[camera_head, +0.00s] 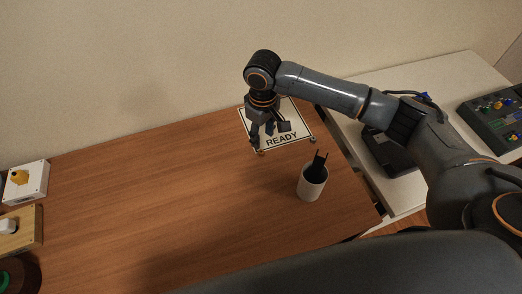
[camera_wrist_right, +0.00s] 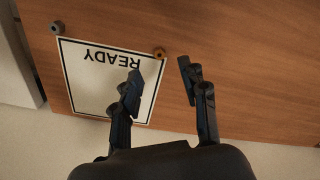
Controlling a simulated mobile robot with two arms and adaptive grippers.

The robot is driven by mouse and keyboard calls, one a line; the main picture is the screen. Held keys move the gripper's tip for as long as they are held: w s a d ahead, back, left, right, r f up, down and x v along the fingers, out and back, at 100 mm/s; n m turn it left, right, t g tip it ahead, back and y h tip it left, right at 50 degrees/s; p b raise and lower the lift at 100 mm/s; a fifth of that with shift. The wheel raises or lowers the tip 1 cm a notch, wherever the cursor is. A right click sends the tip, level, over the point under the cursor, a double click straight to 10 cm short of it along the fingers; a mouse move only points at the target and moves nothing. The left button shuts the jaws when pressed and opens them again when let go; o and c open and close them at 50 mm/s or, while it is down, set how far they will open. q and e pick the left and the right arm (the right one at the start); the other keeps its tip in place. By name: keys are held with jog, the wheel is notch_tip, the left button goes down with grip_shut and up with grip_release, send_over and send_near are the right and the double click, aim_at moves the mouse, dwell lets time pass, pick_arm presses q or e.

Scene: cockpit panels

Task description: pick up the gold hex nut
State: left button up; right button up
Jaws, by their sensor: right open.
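A small gold-brown hex nut (camera_wrist_right: 159,52) lies on the wooden table by a corner of the white READY card. In the head view the nut (camera_head: 262,153) is a tiny spot at the card's front left corner, just below my right gripper. My right gripper (camera_wrist_right: 160,78) is open and empty, pointing down above the card's edge. In the head view the right gripper (camera_head: 268,138) covers part of the card. My left gripper is not in view.
A grey nut (camera_wrist_right: 56,27) lies at another corner of the READY card (camera_wrist_right: 85,85). A white cup (camera_head: 312,186) holding a dark tool stands to the right and nearer. Switch boxes (camera_head: 27,182) sit at the far left. The middle of the wooden table (camera_head: 150,200) is clear.

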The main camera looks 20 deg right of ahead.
aim_at(260, 151)
notch_tip(260, 151, down, 3)
jog(key=shift+w, duration=0.15)
jog(key=shift+w+a+f+p, duration=0.15)
jog(key=shift+f+p, duration=0.1)
jog(key=shift+f, duration=0.65)
jog(key=shift+w+f+p, duration=0.2)
jog(key=shift+f+p, duration=0.05)
jog(key=shift+f, duration=0.6)
jog(key=shift+w+a+f+p, duration=0.15)
jog(key=shift+f+p, duration=0.1)
jog(key=shift+f, duration=0.65)
jog(key=shift+d, duration=0.1)
grip_shut()
